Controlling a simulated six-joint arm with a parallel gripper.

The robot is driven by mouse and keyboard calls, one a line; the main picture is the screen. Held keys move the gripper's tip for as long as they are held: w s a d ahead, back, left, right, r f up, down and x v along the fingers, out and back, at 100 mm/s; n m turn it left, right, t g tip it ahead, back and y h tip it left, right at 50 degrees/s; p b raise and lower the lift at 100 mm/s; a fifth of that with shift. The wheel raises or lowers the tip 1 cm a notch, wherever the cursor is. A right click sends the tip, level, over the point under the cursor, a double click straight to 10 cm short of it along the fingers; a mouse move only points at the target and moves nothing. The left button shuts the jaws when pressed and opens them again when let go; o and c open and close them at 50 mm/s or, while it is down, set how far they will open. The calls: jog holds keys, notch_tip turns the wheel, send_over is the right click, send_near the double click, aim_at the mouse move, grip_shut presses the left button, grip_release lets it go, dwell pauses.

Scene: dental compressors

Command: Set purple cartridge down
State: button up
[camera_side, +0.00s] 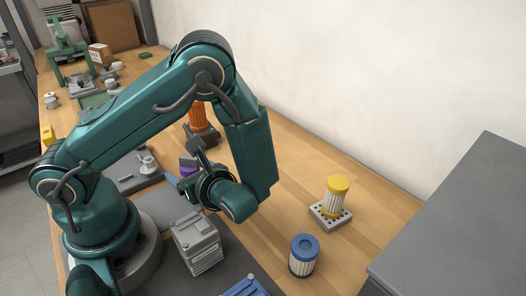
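The purple cartridge (188,164) shows only in part, as a purple patch left of my wrist and behind my dark gripper parts. My gripper (187,169) points left, away from the wrist, with the purple cartridge between its fingers. It appears shut on the cartridge, though the wrist hides much of the contact. The cartridge's lower part and its height above the bench are hard to make out.
A yellow-capped cartridge (336,192) stands on a perforated block (329,216). A blue-capped cartridge (303,256) stands at the front. An orange cartridge (198,117) stands on a dark base behind my arm. A grey ribbed unit (197,243) is below my wrist.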

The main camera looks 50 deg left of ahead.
jog(key=shift+r, duration=0.4)
jog(key=v, duration=1.2)
notch_tip(320, 180, up, 8)
jog(key=s+n+t+h, duration=0.2)
jog(key=n+t+h, duration=0.3)
jog(key=n+h, duration=0.8)
jog(key=n, duration=0.5)
jog(key=shift+d+t+h, duration=0.25)
jog(key=shift+t+h, duration=0.05)
